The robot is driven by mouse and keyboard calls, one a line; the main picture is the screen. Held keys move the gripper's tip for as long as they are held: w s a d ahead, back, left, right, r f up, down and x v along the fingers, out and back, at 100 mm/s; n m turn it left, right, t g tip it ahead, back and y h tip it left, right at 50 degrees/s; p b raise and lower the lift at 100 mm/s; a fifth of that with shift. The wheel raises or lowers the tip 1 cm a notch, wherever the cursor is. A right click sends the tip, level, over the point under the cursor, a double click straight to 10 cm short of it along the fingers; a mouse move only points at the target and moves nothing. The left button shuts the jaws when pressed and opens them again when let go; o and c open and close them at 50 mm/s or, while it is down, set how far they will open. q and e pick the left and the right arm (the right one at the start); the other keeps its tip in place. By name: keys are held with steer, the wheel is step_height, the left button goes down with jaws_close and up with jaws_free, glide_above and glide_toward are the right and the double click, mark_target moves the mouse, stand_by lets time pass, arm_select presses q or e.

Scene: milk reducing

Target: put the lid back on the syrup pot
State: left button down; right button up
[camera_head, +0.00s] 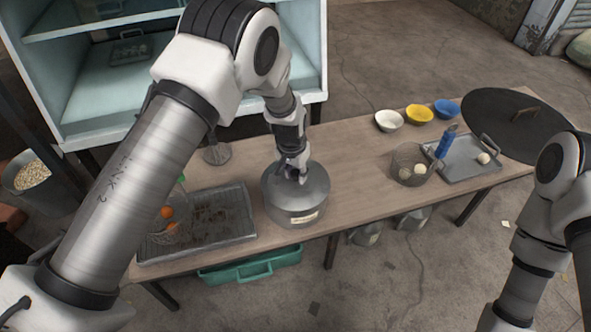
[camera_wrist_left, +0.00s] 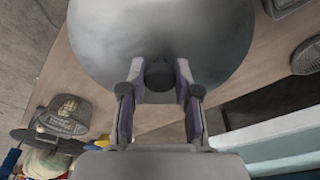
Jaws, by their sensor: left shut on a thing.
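The syrup pot (camera_head: 294,214) is a round grey metal pot with a pale label, upright near the front edge of the table. Its grey lid (camera_head: 316,180) is over the pot's mouth and looks level; I cannot tell whether a small gap is left at the rim. My left gripper (camera_head: 293,172) points down at the lid's middle, shut on its knob. In the left wrist view the dark knob (camera_wrist_left: 158,76) sits between the two fingers, with the broad lid (camera_wrist_left: 160,30) behind it. The pot's inside is hidden. My right arm is at the right, its gripper out of view.
A dark tray (camera_head: 215,232) and a wire basket with orange things lie left of the pot. Bare tabletop (camera_head: 352,170) lies between.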

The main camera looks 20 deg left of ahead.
stand_by(0.7)
arm_select(q)
steer(key=shift+p, duration=0.4)
steer(key=shift+p, duration=0.35)
steer(key=shift+f, duration=0.2)
stand_by(1.2)
steer(key=shift+p, duration=0.55)
steer(key=c, duration=0.8)
jaws_free()
steer(key=shift+o, duration=0.5)
